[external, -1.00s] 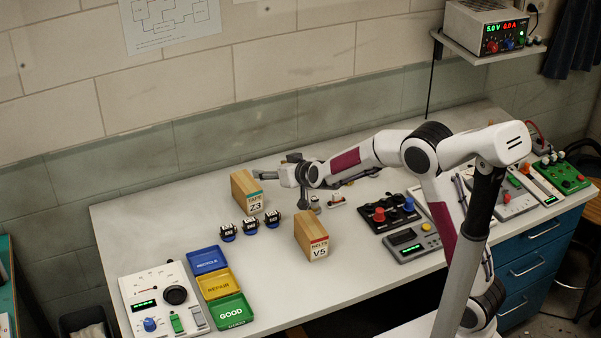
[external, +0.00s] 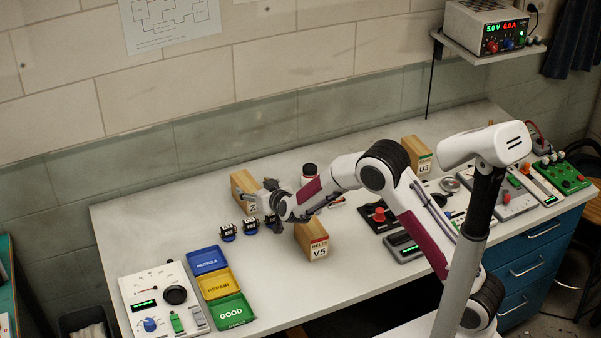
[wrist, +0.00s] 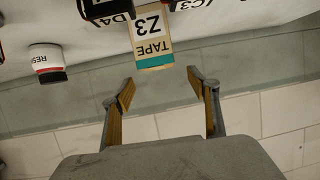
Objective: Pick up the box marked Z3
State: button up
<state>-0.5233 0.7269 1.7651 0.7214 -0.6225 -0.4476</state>
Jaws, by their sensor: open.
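In the wrist view the Z3 label (wrist: 152,36) shows upside down at top centre, beyond the fingertips. My gripper (wrist: 163,88) is open and empty, with its two fingers spread and bare wall between them. In the external view my gripper (external: 266,191) is just right of the box; whether it touches cannot be told.
Several small dark servos (external: 228,231) sit in front of the box. Box V5 (external: 312,241) stands to the right, and a dark-lidded jar (external: 309,172) stands behind my arm. Box U3 (external: 417,152) is farther right. Coloured trays (external: 216,285) lie at the front left.

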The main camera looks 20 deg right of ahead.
aim_at(248, 181)
jog(key=shift+x, duration=1.3)
jog(key=shift+w, duration=0.1)
jog(key=shift+x, duration=2.5)
jog(key=shift+d, duration=0.1)
jog(key=c, duration=1.3)
